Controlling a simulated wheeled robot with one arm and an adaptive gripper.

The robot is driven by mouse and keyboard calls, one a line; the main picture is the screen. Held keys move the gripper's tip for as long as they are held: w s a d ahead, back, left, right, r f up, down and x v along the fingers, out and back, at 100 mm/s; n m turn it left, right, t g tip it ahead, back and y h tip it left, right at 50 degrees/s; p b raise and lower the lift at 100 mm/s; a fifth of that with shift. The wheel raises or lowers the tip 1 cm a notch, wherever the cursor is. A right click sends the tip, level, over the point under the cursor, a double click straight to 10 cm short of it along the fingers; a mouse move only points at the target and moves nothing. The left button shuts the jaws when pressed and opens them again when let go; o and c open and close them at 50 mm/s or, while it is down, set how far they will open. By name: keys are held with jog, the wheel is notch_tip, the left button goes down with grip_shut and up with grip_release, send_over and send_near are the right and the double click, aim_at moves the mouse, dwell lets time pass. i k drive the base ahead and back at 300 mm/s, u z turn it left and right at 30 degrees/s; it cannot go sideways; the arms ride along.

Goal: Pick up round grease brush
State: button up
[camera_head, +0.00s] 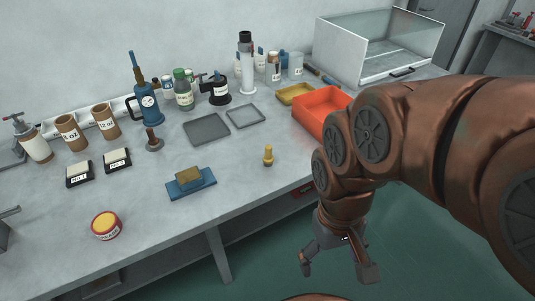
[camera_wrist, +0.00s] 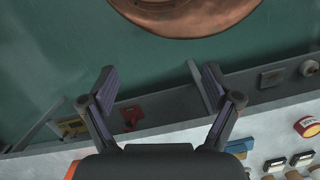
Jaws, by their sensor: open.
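A small yellow upright piece (camera_head: 268,156) with a rounded top stands on the bench near its front edge; it may be the round grease brush. A brown knobbed piece (camera_head: 153,141) on a round base stands farther back to the left and could also be it; I cannot tell which. My gripper (camera_head: 337,266) hangs open and empty in front of the bench, over the green floor, right of and apart from both. In the wrist view, my gripper's open fingers (camera_wrist: 157,82) have nothing between them.
A red-orange bin (camera_head: 312,122) stands at the bench's right. Bottles and a blue jug (camera_head: 148,106) line the back. The bench's front edge lies between my gripper and these things.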

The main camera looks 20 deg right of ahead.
aim_at(269, 159)
jog(key=u, duration=3.55)
jog(key=k, duration=1.95)
jog(key=u, duration=0.35)
